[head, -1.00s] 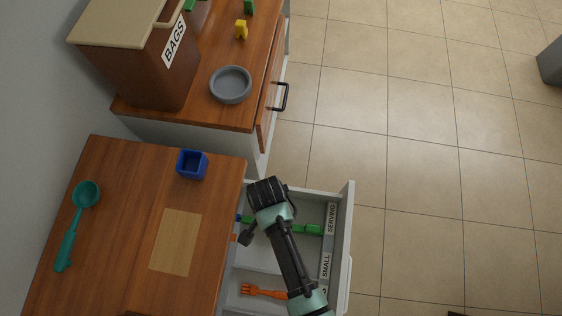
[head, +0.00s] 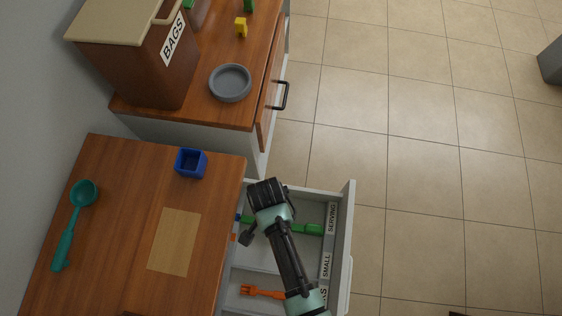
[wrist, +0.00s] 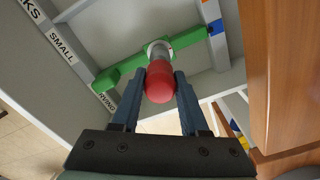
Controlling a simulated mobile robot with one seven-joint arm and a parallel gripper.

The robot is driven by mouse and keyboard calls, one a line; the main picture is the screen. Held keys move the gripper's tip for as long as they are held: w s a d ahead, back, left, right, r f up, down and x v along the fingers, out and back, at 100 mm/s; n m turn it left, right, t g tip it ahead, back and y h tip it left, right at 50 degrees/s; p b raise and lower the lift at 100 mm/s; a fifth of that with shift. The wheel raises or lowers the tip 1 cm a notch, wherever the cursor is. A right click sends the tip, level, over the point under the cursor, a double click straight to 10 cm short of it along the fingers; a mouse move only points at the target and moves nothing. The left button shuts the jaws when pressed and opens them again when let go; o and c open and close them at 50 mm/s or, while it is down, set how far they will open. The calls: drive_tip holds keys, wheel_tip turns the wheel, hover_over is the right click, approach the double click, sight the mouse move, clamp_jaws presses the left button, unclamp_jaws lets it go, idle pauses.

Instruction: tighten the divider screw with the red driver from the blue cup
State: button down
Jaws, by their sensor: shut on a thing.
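In the wrist view my gripper (wrist: 159,102) is shut on the red driver (wrist: 160,82), with its rounded red end between the two fingers. Beyond the red part, a grey round piece meets the green divider (wrist: 122,70); the driver tip and the screw head are hidden. The divider spans the open drawer and also shows in the head view (head: 308,229), partly behind my arm. The blue cup (head: 191,163) stands on the wooden counter and looks empty. In the head view my arm reaches over the drawer, and the fingertips are hidden.
The open drawer (head: 347,230) has labels including SERVING and SMALL. An orange fork (head: 262,292) lies in a nearer compartment. A teal ladle (head: 73,225) and a tan mat (head: 174,242) lie on the counter. A grey bowl (head: 230,83) and a BAGS box (head: 140,60) stand farther back.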

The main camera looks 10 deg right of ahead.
drive_tip(key=shift+f, duration=0.3)
drive_tip(key=shift+c, duration=1.7)
unclamp_jaws()
